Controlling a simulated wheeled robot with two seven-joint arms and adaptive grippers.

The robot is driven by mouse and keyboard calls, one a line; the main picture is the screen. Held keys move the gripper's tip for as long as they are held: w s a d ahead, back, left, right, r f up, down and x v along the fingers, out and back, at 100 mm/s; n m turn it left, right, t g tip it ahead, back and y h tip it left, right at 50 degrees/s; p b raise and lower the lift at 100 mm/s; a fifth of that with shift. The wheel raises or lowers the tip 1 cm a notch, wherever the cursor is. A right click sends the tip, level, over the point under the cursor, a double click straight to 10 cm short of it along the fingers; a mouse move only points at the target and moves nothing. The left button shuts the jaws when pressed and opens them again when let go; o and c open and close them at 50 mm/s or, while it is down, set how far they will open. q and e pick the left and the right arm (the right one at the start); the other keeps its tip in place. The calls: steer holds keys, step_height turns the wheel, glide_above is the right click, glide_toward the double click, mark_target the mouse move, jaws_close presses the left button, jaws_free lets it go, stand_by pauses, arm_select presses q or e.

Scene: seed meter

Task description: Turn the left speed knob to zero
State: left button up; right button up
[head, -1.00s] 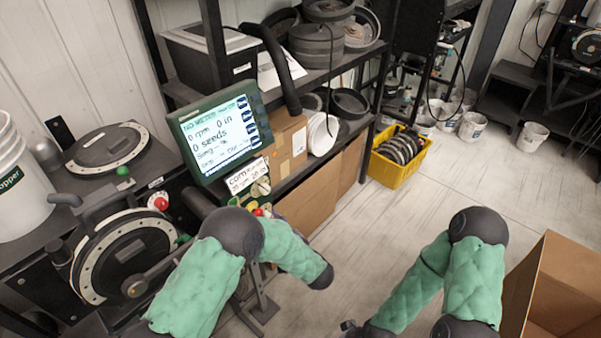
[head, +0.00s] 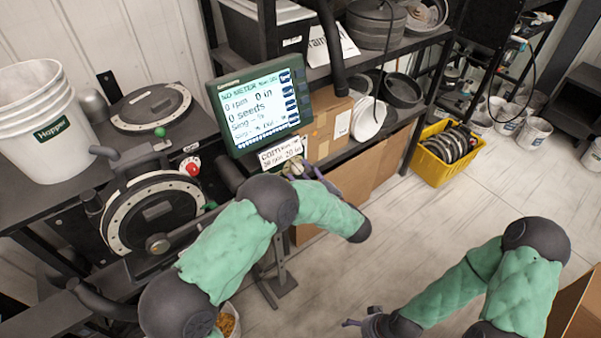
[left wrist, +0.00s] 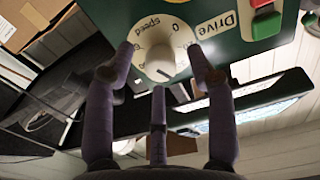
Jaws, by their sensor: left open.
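The speed knob (left wrist: 160,62) is a cream dial on a green panel (left wrist: 213,58), with "speed" and "0" printed around it, seen upside down in the left wrist view. My left gripper (left wrist: 167,75) is open, its purple fingers on either side of the dial; I cannot tell whether they touch it. In the head view my left gripper (head: 305,172) is at the panel below the screen, mostly hidden behind my arm, which also hides the knob. My right gripper (head: 362,322) is low over the floor, away from the panel; its jaw state is unclear.
A green-framed screen (head: 258,106) stands above the panel, showing 0 rpm and 0 seeds. Red and green buttons (left wrist: 265,24) sit beside the "Drive" label. A round seed meter (head: 155,212) and white bucket (head: 45,125) are at left. A yellow crate (head: 446,153) stands on open floor.

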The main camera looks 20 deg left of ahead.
arm_select(q)
steer(key=shift+w+a, duration=0.45)
steer(key=shift+a, duration=0.15)
jaws_close()
steer(key=shift+f, duration=0.1)
steer(key=n+b, duration=0.2)
steer(key=n, duration=0.1)
steer(key=shift+f+n+b, duration=0.15)
steer(key=shift+n+b, duration=0.15)
steer(key=n+b, duration=0.3)
steer(key=n, duration=0.1)
steer(key=shift+f, duration=0.1)
steer(key=n+b, duration=1)
steer(key=shift+d+b, duration=0.1)
steer(key=shift+b, duration=0.3)
steer(key=shift+r+n+b, duration=0.25)
steer(key=shift+n+b, duration=0.95)
steer(key=shift+b, duration=0.15)
